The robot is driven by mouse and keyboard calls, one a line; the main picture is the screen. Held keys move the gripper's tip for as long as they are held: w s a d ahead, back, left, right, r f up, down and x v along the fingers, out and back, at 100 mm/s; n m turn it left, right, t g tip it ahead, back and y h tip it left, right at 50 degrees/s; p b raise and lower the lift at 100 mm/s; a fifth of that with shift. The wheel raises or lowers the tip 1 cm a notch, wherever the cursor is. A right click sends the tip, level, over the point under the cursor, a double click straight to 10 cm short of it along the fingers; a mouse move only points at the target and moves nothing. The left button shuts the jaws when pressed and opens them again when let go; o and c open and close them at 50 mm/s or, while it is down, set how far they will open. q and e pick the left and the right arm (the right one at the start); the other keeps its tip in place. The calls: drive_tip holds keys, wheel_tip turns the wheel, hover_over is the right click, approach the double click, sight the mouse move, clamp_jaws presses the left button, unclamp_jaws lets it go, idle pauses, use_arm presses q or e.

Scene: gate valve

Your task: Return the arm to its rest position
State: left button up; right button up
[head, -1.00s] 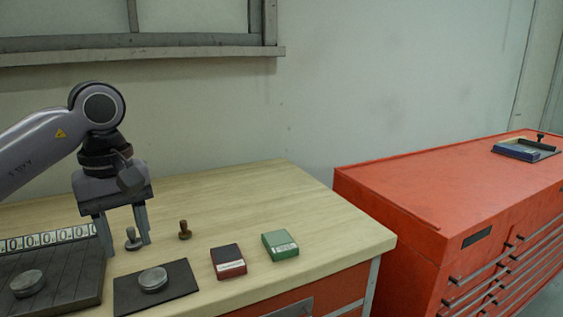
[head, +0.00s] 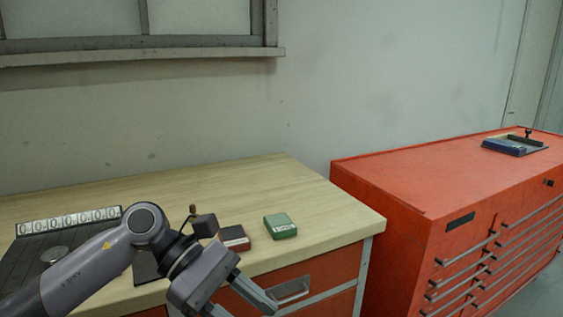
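My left arm comes in from the lower left. Its gripper (head: 242,304) hangs in front of the workbench's front edge, with its fingers pointing down and right. The two fingers stand apart with nothing seen between them, and the lower finger is cut off by the frame. My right gripper is out of view.
The wooden workbench (head: 310,205) holds a green box (head: 280,226), a dark red box (head: 236,240), a brown-topped peg (head: 193,209) and a dark plate with a number strip (head: 70,221). My arm mostly hides a black mat (head: 146,268). A red drawer cabinet (head: 400,190) stands right.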

use_arm(q)
drive_tip(key=s+d+r+n+h, duration=0.1)
drive_tip(key=s+d+n+h, duration=0.1)
drive_tip(key=d+n+h, duration=0.35)
drive_tip(key=w+a+f+m+t+y, duration=0.3)
drive_tip(key=a+f+m+t, duration=0.3)
drive_tip(key=m+t, duration=0.8)
drive_tip(key=w+a+f+m+t+y, duration=0.25)
drive_tip(key=a+f+m+t, duration=0.45)
drive_tip(key=m, duration=1.3)
drive_tip(key=s+a+f+n+g+y, duration=0.3)
drive_tip(key=s+f+n, duration=0.4)
drive_tip(key=f, duration=0.3)
drive_tip(key=s+a+f+n+g+y, duration=0.3)
drive_tip(key=s+a+f+n+y, duration=0.2)
drive_tip(key=f, duration=0.5)
drive_tip(key=s+n, duration=0.2)
drive_tip(key=s, duration=0.1)
drive_tip(key=shift+s+a+n+y, duration=0.15)
drive_tip(key=shift+a+n+y, duration=0.05)
drive_tip(key=shift+n+y, duration=0.15)
